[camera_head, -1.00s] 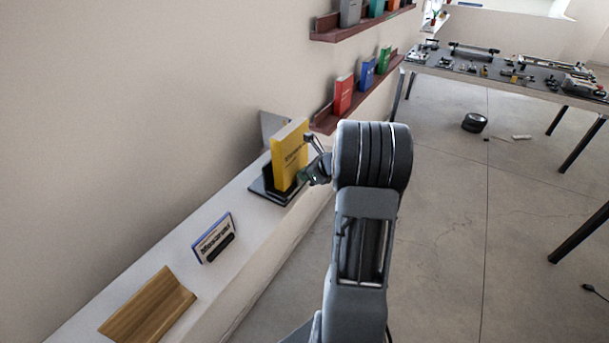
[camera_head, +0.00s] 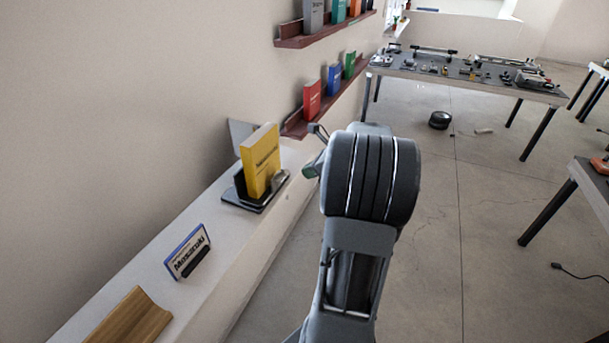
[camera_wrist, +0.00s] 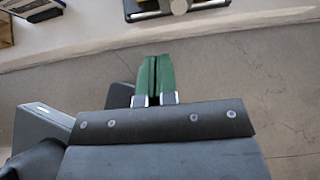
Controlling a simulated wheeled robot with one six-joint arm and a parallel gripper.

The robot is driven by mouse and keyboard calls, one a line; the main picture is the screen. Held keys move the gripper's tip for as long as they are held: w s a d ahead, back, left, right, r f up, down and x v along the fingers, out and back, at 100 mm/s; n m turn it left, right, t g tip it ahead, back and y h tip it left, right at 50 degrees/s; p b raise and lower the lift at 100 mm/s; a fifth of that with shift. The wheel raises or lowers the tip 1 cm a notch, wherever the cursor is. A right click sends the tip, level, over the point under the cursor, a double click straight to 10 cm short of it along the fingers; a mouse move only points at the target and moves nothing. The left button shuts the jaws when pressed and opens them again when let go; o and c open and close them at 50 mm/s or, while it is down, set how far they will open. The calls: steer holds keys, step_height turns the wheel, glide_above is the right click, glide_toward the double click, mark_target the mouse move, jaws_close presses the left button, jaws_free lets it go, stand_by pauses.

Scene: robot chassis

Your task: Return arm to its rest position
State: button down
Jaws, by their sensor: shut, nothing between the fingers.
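My arm (camera_head: 352,255) rises in the middle of the head view, partly hiding its own end. My gripper (camera_head: 312,170) shows at the left of the arm, to the right of the ledge's edge and apart from the yellow book (camera_head: 260,160). In the wrist view my gripper's green fingertips (camera_wrist: 155,76) are together with nothing between them, over the grey floor. The yellow book stands upright in a dark bookend holder on the white ledge.
The white ledge (camera_head: 190,235) runs along the wall at left, with a name sign (camera_head: 187,252) and a wooden piece (camera_head: 130,322). Red shelves (camera_head: 310,118) hold several books. A workbench (camera_head: 470,78) stands at back right.

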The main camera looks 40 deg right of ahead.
stand_by(0.7)
steer(key=s+a+f+n+g+h, duration=0.1)
steer(key=s+a+f+n+g, duration=0.2)
steer(key=n, duration=0.4)
steer(key=s+a+f+n+g, duration=0.1)
steer(key=s+a+n+g, duration=0.15)
steer(key=a+n, duration=0.35)
steer(key=s+a+r+n+h, duration=0.1)
steer(key=s+a+r+n, duration=0.2)
steer(key=a+n, duration=0.6)
steer(key=s+a+r+n+t+h, duration=0.1)
steer(key=s+a+r+n+h, duration=0.1)
steer(key=a+n, duration=0.7)
steer(key=shift+s+r, duration=0.45)
steer(key=shift+r, duration=0.05)
